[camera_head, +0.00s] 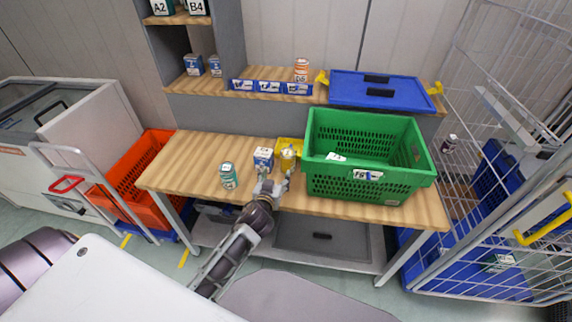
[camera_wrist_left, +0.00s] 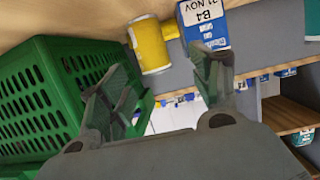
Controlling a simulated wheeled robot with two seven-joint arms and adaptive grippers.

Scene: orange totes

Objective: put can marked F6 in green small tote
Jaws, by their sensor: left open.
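The green tote (camera_head: 340,185) stands on the right part of the wooden table; its near wall also shows in the left wrist view (camera_wrist_left: 40,95). A teal can (camera_head: 228,177) stands on the table left of my left gripper; its marking is too small to read. An orange and white can (camera_head: 301,70) stands on the back shelf, its label not clearly legible. I cannot make out F6 on any can. My left gripper (camera_head: 275,174) is open and empty, in front of a blue and white box (camera_head: 263,157) and a yellow mug (camera_head: 288,160). My right gripper is not in view.
The box, marked B4 in the wrist view (camera_wrist_left: 207,22), and the mug stand close to the tote's left side. A blue lidded tote (camera_head: 380,92) sits on the back shelf. A wire cage (camera_head: 490,200) stands at right. The table's left end is clear.

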